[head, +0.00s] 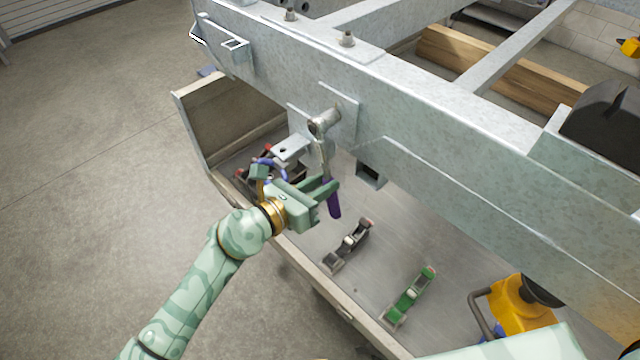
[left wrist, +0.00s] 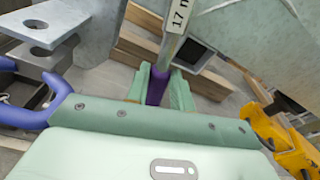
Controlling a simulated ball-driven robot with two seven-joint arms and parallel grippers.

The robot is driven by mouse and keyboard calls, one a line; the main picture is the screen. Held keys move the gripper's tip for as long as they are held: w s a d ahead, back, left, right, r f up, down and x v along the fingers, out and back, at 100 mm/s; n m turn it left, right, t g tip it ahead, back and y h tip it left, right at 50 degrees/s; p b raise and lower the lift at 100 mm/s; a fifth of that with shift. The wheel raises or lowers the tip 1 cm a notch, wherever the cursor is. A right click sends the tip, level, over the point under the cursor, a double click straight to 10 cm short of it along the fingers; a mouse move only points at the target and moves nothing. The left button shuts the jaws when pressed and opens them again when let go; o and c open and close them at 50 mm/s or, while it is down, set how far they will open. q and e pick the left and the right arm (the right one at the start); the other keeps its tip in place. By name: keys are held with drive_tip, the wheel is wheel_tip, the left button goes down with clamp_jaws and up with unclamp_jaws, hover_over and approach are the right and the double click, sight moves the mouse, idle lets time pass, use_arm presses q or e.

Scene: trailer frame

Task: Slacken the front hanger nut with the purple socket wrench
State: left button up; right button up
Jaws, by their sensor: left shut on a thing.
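The purple socket wrench has a purple handle (head: 334,198) and a metal shank and head (head: 324,122). It hangs down along the trailer rail, its head against the hanger plate (head: 341,105). The front hanger nut is not visible; the wrench head covers that spot. My left gripper (head: 327,187) is shut on the purple handle. In the left wrist view the handle (left wrist: 157,86) stands between the two green fingers, and the shank carries a "17" label (left wrist: 180,14). My right gripper is not in view.
The galvanised trailer rail (head: 440,130) runs above the arm. Below is a tray (head: 300,255) holding a dark clamp-like tool (head: 348,245), a green one (head: 408,297) and a yellow tool (head: 525,303). Floor at left is clear.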

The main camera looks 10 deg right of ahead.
use_arm(q)
clamp_jaws()
drive_tip(key=shift+s+d+r+n+p, duration=0.35)
drive_tip(key=shift+s+d+n+p, duration=0.2)
drive_tip(key=shift+s+n+p, duration=0.4)
drive_tip(key=shift+w, duration=0.2)
drive_tip(key=shift+s+d+r+n+g+h+p, duration=0.15)
drive_tip(key=shift+s+d+r+n+p, duration=0.15)
drive_tip(key=shift+p, duration=0.3)
drive_tip(key=shift+s+d+r+n+g+h+p, duration=0.2)
drive_tip(key=shift+s+n+p, duration=0.2)
drive_tip(key=shift+p, duration=0.15)
